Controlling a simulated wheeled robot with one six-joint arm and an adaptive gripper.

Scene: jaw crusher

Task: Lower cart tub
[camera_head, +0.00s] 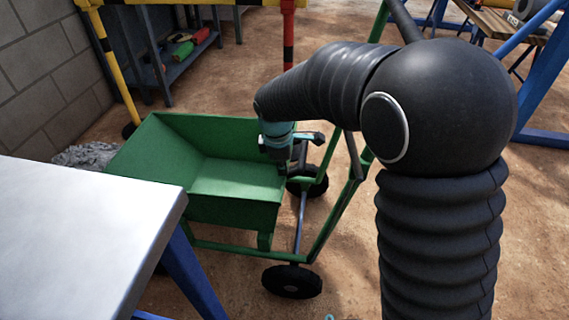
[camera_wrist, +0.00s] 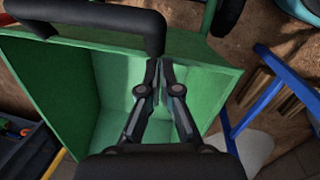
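The green cart tub (camera_head: 160,165) stands left of centre in the head view, open at the top and empty inside. I cannot tell clearly whether it is tilted. In the wrist view its green wall (camera_wrist: 55,75) surrounds the view of my gripper (camera_wrist: 159,68). In the head view my gripper (camera_head: 283,148) is at the tub's right edge, partly hidden by my arm.
The cart has black wheels (camera_head: 291,281) and green frame bars. A light-topped table (camera_head: 80,235) with blue legs stands at the front left. A block wall (camera_head: 45,75) and a shelf with red and green items (camera_head: 183,47) are behind. Bare dirt floor lies around.

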